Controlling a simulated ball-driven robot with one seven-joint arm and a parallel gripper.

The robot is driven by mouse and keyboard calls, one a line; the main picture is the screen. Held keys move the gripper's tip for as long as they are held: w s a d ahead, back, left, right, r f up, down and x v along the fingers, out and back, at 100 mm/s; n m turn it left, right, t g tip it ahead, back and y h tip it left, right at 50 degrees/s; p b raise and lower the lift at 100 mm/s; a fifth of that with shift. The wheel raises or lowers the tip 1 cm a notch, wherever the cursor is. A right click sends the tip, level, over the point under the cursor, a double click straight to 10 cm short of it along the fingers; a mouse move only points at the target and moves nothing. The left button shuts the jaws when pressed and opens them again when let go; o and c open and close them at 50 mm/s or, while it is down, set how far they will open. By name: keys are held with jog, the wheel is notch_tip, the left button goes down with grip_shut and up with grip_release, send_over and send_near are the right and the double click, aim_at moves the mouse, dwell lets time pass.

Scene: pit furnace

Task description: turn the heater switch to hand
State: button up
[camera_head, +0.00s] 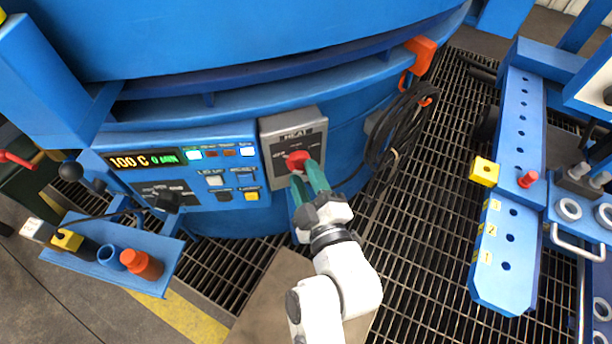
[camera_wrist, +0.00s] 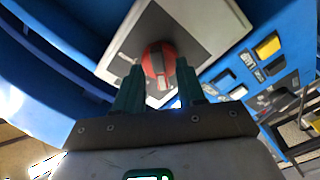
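The heater switch is a red round knob (camera_head: 297,160) on a grey box labelled HEAT (camera_head: 312,124), on the blue furnace's front. In the wrist view the red knob (camera_wrist: 158,60) has a dark bar across it and sits on a dark plate. Which label it points at is too small to tell. My gripper (camera_head: 309,176) is at the knob, its green fingers spread apart. In the wrist view my gripper (camera_wrist: 158,76) has one finger at each side of the knob; I cannot tell whether they touch it. The lower part of the plate is partly hidden by the fingers.
A control panel (camera_head: 180,172) with a lit display and several buttons is left of the box. A coiled black cable (camera_head: 397,130) hangs to the right. Grating floor (camera_head: 425,215) lies open to the right.

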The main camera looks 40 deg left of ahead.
jog(key=shift+a, duration=0.2)
grip_shut()
dwell(0.3)
